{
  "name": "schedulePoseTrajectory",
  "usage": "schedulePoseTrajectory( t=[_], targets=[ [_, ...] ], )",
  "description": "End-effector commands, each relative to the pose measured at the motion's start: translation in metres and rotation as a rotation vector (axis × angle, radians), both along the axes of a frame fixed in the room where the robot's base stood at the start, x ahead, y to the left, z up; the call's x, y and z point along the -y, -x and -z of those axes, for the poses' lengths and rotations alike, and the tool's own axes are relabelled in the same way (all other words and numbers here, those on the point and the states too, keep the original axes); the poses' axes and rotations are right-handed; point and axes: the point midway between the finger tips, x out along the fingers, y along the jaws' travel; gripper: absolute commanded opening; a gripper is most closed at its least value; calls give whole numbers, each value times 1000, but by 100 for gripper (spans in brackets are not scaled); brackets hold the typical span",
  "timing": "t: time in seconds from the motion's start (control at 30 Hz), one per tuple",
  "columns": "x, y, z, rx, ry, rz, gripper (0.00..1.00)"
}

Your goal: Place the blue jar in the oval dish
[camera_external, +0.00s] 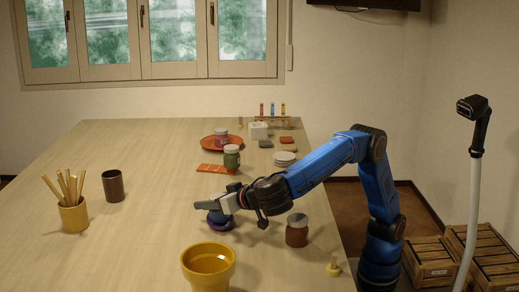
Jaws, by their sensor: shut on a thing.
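The blue jar (219,222) is at the middle of the table, under my gripper (206,204). The jaws are shut on its upper part and hide much of it. I cannot tell whether its base touches the table. The oval dish (207,145) is a flat orange-red dish farther back on the table. A small jar with a purple label (221,136) stands on it. My gripper and the blue jar are well in front of the dish and apart from it.
A green jar (232,157) and an orange slab (213,169) lie between my gripper and the dish. A brown jar (297,232) stands right of my gripper, a yellow pot (208,262) in front. A dark cup (113,187) stands left. The table's left-rear area is clear.

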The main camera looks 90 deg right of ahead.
Motion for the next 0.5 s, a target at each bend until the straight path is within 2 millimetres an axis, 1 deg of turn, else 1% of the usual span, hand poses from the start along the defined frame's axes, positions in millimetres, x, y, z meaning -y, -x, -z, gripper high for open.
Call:
schedulePoseTrajectory(
  t=[0.33, 0.37, 0.4, 0.43, 0.5],
  targets=[
    [0, 0, 6, -1, 1, 0, 12],
    [0, 0, 7, -1, 1, -1, 48],
    [0, 0, 6, -1, 1, 0, 58],
    [0, 0, 7, -1, 1, 0, 65],
    [0, 0, 6, -1, 1, 0, 65]
  ],
)
